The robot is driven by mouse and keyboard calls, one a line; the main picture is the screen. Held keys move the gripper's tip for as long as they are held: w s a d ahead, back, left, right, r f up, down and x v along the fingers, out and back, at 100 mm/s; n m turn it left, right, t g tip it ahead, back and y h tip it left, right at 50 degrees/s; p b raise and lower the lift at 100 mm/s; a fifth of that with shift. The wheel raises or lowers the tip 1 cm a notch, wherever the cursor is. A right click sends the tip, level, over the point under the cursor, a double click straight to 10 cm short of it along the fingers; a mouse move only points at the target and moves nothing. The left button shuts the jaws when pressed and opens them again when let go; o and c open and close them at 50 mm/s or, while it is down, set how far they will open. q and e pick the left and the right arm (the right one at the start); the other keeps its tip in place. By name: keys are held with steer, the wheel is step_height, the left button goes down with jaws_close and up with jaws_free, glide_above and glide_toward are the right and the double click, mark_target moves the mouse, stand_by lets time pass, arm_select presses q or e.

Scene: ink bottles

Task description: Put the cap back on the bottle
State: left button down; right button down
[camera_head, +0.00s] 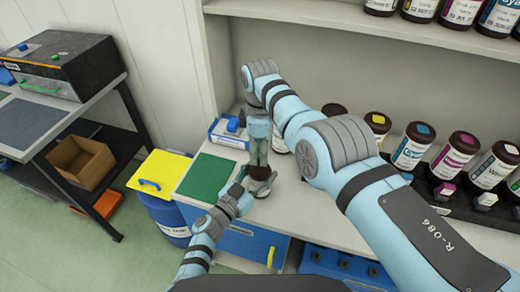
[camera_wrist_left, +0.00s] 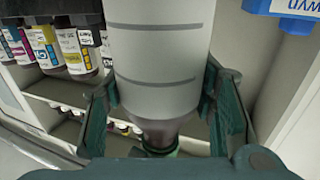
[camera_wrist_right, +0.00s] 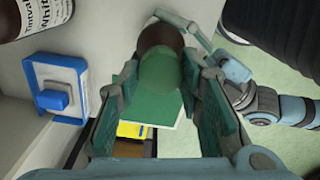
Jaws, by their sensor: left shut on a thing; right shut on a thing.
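The bottle, with dark glass and a pale striped label (camera_wrist_left: 160,60), is held in my left gripper (camera_wrist_left: 160,88), whose fingers close on both sides of its body. In the head view the dark bottle top (camera_head: 261,171) shows between my two grippers, with the left gripper (camera_head: 260,184) around it. My right gripper (camera_wrist_right: 163,82) is shut on a green cap (camera_wrist_right: 162,85), directly over the dark bottle top (camera_wrist_right: 160,38). The cap lines up with the bottle; I cannot tell whether it is seated. In the head view my right gripper (camera_head: 259,150) points downward from above.
A green mat (camera_head: 206,177) lies on the counter to the left. A blue-and-white box (camera_head: 230,133) stands behind my grippers. Several bottles stand in a dark rack (camera_head: 440,195) at the right. A blue bin with a yellow lid (camera_head: 160,170) stands beside the counter.

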arm_select(q)
steer(key=shift+a, duration=0.1)
arm_select(e)
steer(key=m, duration=0.5)
steer(key=shift+d+f, duration=0.1)
steer(key=m, duration=0.4)
steer(key=shift+m, duration=0.3)
steer(key=m, duration=0.9)
steer(key=shift+s+m, duration=0.1)
steer(key=shift+m, duration=0.2)
steer(key=m, duration=0.4)
steer(key=shift+m, duration=0.3)
steer(key=m, duration=1.4)
steer(key=shift+f, duration=0.1)
steer(key=c, duration=1)
jaws_free()
steer(key=shift+c, duration=0.2)
